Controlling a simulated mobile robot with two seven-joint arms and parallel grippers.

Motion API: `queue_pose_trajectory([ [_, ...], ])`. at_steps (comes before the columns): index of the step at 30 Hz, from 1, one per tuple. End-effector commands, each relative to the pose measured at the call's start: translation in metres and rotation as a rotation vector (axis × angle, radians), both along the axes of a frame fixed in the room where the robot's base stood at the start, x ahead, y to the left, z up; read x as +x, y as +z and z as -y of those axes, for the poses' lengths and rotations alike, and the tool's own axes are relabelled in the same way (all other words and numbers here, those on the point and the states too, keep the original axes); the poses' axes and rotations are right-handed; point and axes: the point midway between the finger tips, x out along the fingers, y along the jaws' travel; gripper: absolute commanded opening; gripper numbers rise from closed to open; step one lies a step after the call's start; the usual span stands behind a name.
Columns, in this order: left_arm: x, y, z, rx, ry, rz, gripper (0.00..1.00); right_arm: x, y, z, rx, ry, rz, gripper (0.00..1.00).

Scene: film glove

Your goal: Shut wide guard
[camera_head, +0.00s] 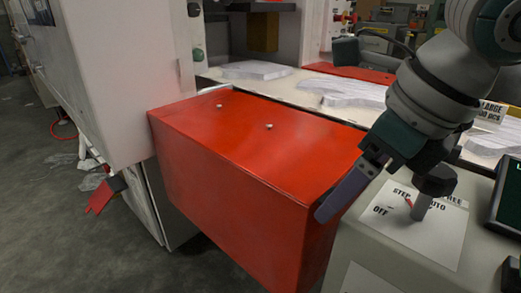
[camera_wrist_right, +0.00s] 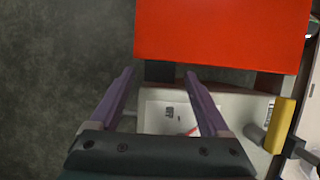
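The wide guard is a large red box-shaped cover (camera_head: 240,165) with two small pale bolts on its top. It juts out between the white machine housing and the control console. My right gripper (camera_head: 324,212) overlaps the guard's right front corner in the head view, with one purple finger clearly showing. In the right wrist view the gripper (camera_wrist_right: 158,74) is open, with nothing between its two purple fingers. There the guard (camera_wrist_right: 220,35) fills the upper right, just beyond the fingertips. I cannot tell whether the finger touches it. My left gripper is not in view.
The grey console (camera_head: 400,230) with a selector knob stands below my right arm. A white machine housing (camera_head: 125,80) rises at the left. Paper stacks (camera_head: 255,70) lie behind the guard. Open floor (camera_head: 60,230) is at the left. A yellow part (camera_wrist_right: 280,125) shows at right.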

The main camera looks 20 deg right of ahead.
Motion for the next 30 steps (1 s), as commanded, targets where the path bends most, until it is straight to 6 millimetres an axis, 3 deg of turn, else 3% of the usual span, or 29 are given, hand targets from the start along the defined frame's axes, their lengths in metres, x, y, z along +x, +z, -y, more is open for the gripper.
queue_pose_trajectory([
  [8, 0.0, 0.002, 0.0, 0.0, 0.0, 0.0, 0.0, 0.0, 0.006, 0.0, 0.002, 0.0, 0.004, 0.8],
  [21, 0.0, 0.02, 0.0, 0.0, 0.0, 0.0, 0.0, -0.028, 0.079, 0.011, -0.001, 0.0, 0.005, 0.8],
  [30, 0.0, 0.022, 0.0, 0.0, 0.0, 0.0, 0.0, -0.035, 0.093, 0.013, 0.001, 0.0, 0.002, 0.8],
])
